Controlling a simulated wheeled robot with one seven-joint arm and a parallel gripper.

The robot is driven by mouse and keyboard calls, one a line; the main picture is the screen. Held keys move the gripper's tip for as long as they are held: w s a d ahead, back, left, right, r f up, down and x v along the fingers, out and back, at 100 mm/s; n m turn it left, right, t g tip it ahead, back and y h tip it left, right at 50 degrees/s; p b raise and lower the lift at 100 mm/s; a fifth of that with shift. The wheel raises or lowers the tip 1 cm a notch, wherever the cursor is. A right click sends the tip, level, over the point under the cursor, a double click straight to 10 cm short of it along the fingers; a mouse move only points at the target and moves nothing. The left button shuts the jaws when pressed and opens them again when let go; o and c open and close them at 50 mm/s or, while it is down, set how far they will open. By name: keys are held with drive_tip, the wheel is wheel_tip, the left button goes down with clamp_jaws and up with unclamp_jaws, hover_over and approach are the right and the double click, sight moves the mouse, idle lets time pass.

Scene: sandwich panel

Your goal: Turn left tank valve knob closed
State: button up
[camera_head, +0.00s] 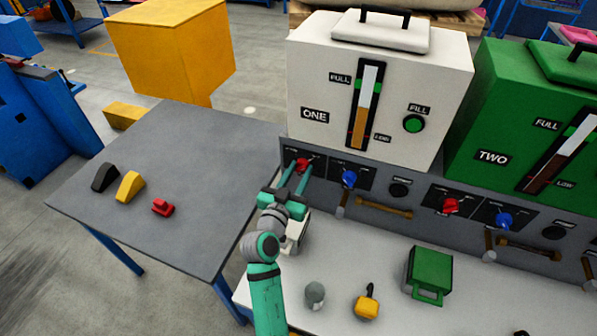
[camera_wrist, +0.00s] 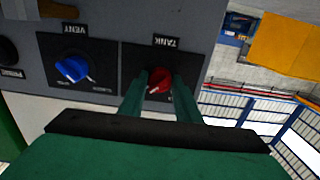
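The red tank knob (camera_head: 302,164) is on the left end of the grey panel, below the white tank marked ONE (camera_head: 316,115). In the wrist view, where the labels are upside down, the red knob (camera_wrist: 159,80) sits on a black plate labelled TANK, with a white pointer mark at its lower edge. My gripper (camera_head: 298,174) reaches up to the panel. Its two green fingers (camera_wrist: 161,84) are apart, one on each side of the red knob. I see no clear gap beside the knob, but cannot tell whether the fingers press on it.
A blue vent knob (camera_wrist: 73,69) is beside the tank knob, also seen in the head view (camera_head: 348,178). A second red knob (camera_head: 450,205) and blue knob (camera_head: 504,220) are further right, below the green tank (camera_head: 478,120). A green box (camera_head: 430,271) and yellow object (camera_head: 366,302) stand on the bench.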

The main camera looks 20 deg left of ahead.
drive_tip(key=shift+a, duration=0.1)
drive_tip(key=shift+n, duration=0.3)
drive_tip(key=shift+r+n, duration=0.1)
drive_tip(key=shift+n, duration=8.5)
drive_tip(key=o, duration=1.1)
drive_tip(key=shift+c, duration=0.2)
